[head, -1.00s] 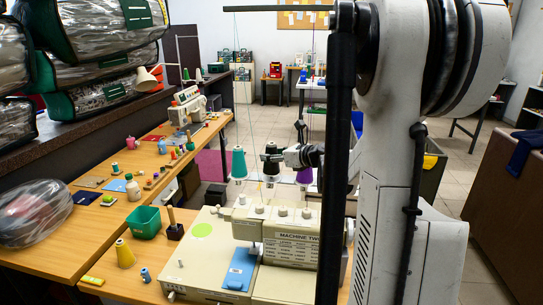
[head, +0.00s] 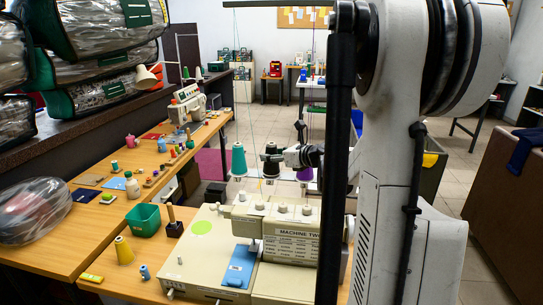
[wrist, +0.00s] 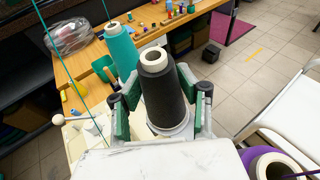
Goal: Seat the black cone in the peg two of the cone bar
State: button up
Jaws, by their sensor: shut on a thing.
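The black cone (wrist: 163,95) stands upright in the wrist view, with a pale ring at its top. My gripper (wrist: 158,116) is shut on it, a green-lined finger on each side low on the cone. In the head view the black cone (head: 270,163) is between a teal cone (head: 239,161) and a purple cone (head: 305,174), above the machine marked "MACHINE TWO". The teal cone (wrist: 122,45) and purple cone (wrist: 275,165) also show in the wrist view. The cone bar and peg two under the black cone are hidden, so I cannot tell whether it is on the peg.
The sewing machine (head: 290,240) stands just in front of the cones. Thin threads run vertically near them. A green bin (head: 143,219), a yellow cone (head: 124,250) and small items lie on the wooden table (head: 60,260). Bagged comforters (head: 90,50) are stacked at left.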

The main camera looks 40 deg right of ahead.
jog(key=shift+f, duration=0.35)
jog(key=o, duration=2)
jog(key=shift+c, duration=0.2)
jog(key=shift+s+r, duration=0.1)
jog(key=shift+s+d+r+p, duration=0.1)
jog(key=shift+s+r+p, duration=0.15)
jog(key=shift+s+r, duration=0.4)
jog(key=shift+s+d+r+p, duration=0.1)
jog(key=shift+s+r+p, duration=0.25)
jog(key=shift+s, duration=0.55)
jog(key=shift+s+r+p, duration=0.15)
jog(key=shift+s+r, duration=0.5)
jog(key=shift+s, duration=0.1)
jog(key=shift+s, duration=0.1)
jog(key=v, duration=1.1)
jog(key=shift+s+r, duration=0.2)
jog(key=shift+s, duration=0.15)
